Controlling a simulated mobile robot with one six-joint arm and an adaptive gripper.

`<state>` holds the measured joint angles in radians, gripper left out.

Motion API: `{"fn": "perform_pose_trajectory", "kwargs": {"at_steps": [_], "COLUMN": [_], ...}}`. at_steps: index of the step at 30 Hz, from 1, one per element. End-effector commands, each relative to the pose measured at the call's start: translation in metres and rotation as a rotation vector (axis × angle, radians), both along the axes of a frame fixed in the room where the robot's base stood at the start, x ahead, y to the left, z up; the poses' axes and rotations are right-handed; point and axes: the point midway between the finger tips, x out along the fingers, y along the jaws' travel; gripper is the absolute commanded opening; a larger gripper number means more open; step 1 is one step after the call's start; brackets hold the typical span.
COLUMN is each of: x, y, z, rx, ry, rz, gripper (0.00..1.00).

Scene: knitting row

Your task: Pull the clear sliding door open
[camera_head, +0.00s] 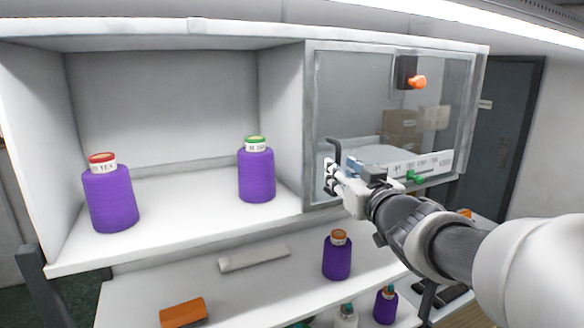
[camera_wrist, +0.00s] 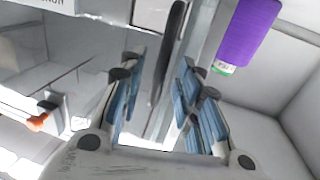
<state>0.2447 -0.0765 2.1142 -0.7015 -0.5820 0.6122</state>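The clear sliding door (camera_head: 350,95) covers the right bay of the white cabinet, and grey machinery and boxes show through it. A dark upright handle (camera_head: 335,150) stands near its left edge; its lower part is hidden by my gripper. My gripper (camera_head: 331,176) is in front of the door's lower left corner, at the handle. In the wrist view my gripper (camera_wrist: 160,78) is open, its blue-padded fingers apart. The dark handle (camera_wrist: 170,48) runs between the fingertips there; I cannot tell whether either finger touches it.
Purple yarn cones (camera_head: 110,198) and (camera_head: 256,175) stand in the open left bay. Another purple cone (camera_head: 337,257) is on the lower shelf with an orange block (camera_head: 183,312). An orange knob (camera_head: 417,82) and a green knob (camera_head: 415,177) are at the right bay.

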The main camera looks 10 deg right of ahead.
Motion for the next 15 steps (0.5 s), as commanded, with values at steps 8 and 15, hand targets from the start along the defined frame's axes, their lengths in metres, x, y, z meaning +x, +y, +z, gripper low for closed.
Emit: {"fn": "perform_pose_trajectory", "kwargs": {"at_steps": [8, 15], "x": [-0.060, -0.085], "y": [-0.008, -0.010], "z": [0.001, 0.000], "rx": [-0.002, -0.001], "ry": [-0.001, 0.000], "rz": [-0.004, -0.002], "gripper": [0.31, 0.31]}}
